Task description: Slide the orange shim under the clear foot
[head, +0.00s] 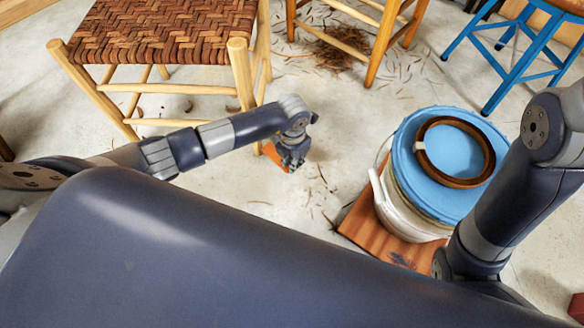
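The woven-seat stool (160,30) stands at the upper left on pale wooden legs. The orange shim (269,152) shows low by the floor, just right of that leg and partly covered by my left gripper. My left gripper (292,164) points down at the shim's right end. Its fingers are too small and dark to tell whether they grip it. My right gripper is out of view; only its arm shows at the right.
A white bucket (388,207) with a blue lid (437,190) and a brown ring (425,160) on top stands on a wooden board (365,232). A blue stool (512,75) and another wooden stool (380,45) stand behind. Bark scraps litter the pale floor.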

